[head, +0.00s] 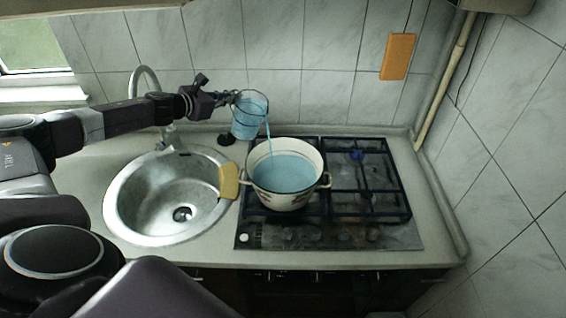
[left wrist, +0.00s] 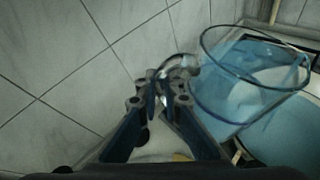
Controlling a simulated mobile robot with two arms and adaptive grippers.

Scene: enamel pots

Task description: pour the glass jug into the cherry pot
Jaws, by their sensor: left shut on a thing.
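The glass jug (head: 248,120) holds blue liquid and is tilted to the right above the pot's left back rim. A thin blue stream runs from its lip into the cherry pot (head: 288,200), a cream enamel pot with a dark rim and two handles. Blue liquid covers the inside of the pot. My left gripper (head: 226,98) is shut on the jug's handle. In the left wrist view the gripper (left wrist: 165,88) closes on the handle, with the tilted jug (left wrist: 245,85) to the right and the pot's blue liquid (left wrist: 285,135) below it. My right gripper is not in view.
The pot stands on the left burners of a black gas stove (head: 370,190). A round steel sink (head: 140,225) with a tap (head: 145,80) lies to the left. A yellow sponge (head: 229,181) is between sink and pot. Tiled walls stand behind and right.

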